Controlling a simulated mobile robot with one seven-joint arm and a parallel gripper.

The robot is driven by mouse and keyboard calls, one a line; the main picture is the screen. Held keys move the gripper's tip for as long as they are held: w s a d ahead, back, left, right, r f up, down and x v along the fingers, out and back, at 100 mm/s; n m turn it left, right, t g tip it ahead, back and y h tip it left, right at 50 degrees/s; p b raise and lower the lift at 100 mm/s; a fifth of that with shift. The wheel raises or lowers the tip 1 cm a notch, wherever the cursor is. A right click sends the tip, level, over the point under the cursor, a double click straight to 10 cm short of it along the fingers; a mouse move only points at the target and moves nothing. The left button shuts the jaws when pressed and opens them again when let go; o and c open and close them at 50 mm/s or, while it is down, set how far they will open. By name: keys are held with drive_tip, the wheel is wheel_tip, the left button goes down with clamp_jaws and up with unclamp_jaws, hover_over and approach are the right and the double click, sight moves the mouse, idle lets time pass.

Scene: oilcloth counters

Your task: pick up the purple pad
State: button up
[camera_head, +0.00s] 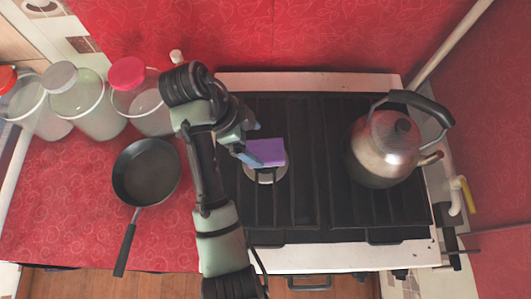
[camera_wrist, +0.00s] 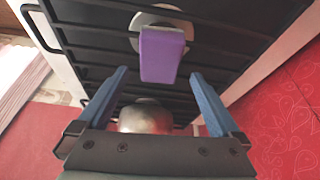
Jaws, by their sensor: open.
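The purple pad (camera_head: 267,150) is a small block at the left burner of the stove in the head view. In the wrist view the purple pad (camera_wrist: 161,55) lies ahead of the fingertips, roughly centred between them. My gripper (camera_head: 251,142) has blue fingers and is close beside the pad in the head view. In the wrist view my gripper (camera_wrist: 156,75) is open, with its two fingers spread wider than the pad and nothing between the tips. I cannot tell whether a finger touches the pad.
A metal kettle (camera_head: 385,150) stands on the right of the black stove grate (camera_head: 312,190). A black frying pan (camera_head: 146,172) lies on the red cloth to the left. Glass jars (camera_head: 85,105) stand at the back left. A red wall rises behind the stove.

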sight(264, 150)
drive_tip(key=shift+x, duration=2.6)
drive_tip(key=shift+a, duration=0.1)
drive_tip(key=c, duration=1.2)
